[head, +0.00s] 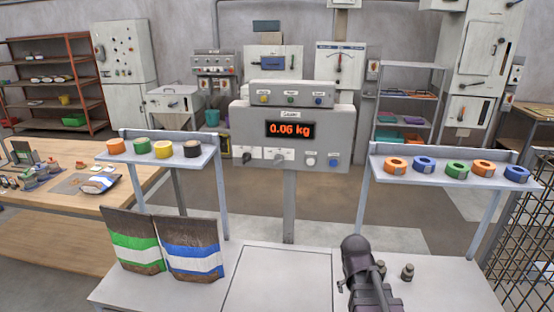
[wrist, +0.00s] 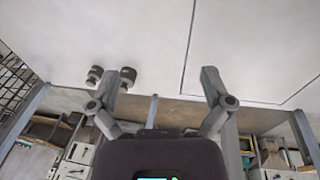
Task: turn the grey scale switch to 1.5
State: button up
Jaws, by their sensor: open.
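The scale (head: 291,138) is a grey box on a post behind the table, with a red display reading 0.06 kg. On the lower left of its front are a dark rotary knob (head: 246,158) and a greyer rotary switch (head: 279,158) on white plates. Their labels and the switch's setting are too small to read. My gripper (wrist: 168,76) shows in the wrist view with its two fingers spread apart and nothing between them. In the head view my dark arm is over the table's front right, well apart from the scale; the fingers cannot be made out there.
Two small metal weights (head: 407,271) stand right of my arm. Two pellet bags (head: 194,249) stand at the table's left. A left shelf (head: 160,160) and a right shelf (head: 443,174) hold tape rolls. A white button and blue button (head: 334,162) sit right of the switches.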

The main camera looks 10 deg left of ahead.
jog(key=w+a+r+t+h+p, duration=0.3)
jog(key=w+a+r+p, duration=0.15)
jog(key=w+r, duration=0.35)
jog(key=n+t+p, duration=0.5)
jog(key=t+p, duration=0.3)
jog(key=t, duration=0.2)
send_near(278, 162)
jog(key=s+r, duration=0.2)
jog(key=s, duration=0.1)
jog(key=shift+a+f+y, duration=0.25)
jog(key=shift+a+y, duration=0.05)
jog(key=shift+a, duration=0.1)
jog(key=shift+w, duration=0.1)
jog(key=b+x, duration=0.4)
jog(key=x, duration=0.9)
jog(key=shift+w+d+f, duration=0.2)
jog(key=shift+f, duration=0.05)
jog(key=c, duration=1.1)
